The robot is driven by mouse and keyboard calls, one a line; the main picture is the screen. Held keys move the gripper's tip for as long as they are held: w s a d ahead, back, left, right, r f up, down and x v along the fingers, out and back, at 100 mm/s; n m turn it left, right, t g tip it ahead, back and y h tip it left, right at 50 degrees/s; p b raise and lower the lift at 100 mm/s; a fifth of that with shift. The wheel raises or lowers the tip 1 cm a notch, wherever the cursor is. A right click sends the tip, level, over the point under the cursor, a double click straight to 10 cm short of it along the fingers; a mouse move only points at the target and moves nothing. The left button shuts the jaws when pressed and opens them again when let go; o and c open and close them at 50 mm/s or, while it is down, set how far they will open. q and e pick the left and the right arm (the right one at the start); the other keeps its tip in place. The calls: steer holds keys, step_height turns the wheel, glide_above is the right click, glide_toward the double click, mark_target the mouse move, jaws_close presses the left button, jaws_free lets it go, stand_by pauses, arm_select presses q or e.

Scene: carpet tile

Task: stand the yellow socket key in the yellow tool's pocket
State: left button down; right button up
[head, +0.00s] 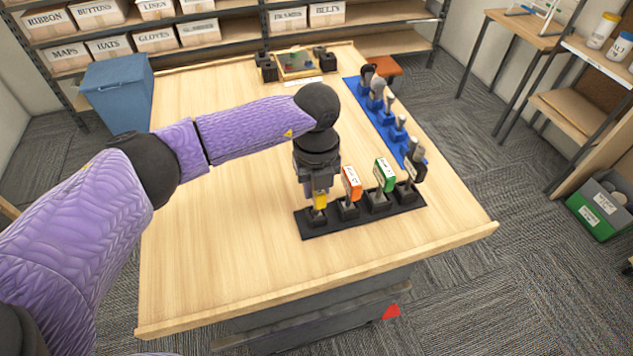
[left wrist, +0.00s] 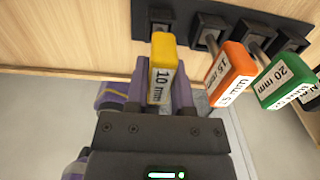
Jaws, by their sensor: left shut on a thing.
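The yellow socket key (left wrist: 163,62), labelled 10 mm, is held in my left gripper (left wrist: 160,98). In the head view the yellow handle (head: 320,199) shows below my left gripper (head: 318,186), over the leftmost pocket of the black rack (head: 343,228). In the left wrist view that pocket (left wrist: 160,20) lies just beyond the handle. The key's shaft is hidden, so I cannot tell whether its tip is inside the pocket. An orange key (head: 351,183) and a green key (head: 385,174) stand in the neighbouring pockets. My right gripper is not in view.
A dark-handled key (head: 414,162) stands at the rack's right end. Behind it a blue mat (head: 403,150) carries several grey and dark tools. A small wooden tray (head: 299,73) sits at the table's far end. The table's left and front are clear. A blue bin (head: 118,92) stands beyond the left edge.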

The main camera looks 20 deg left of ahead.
arm_select(q)
steer(key=shift+c, duration=2)
jaws_free()
step_height(320, 180, up, 10)
steer(key=shift+p, duration=0.35)
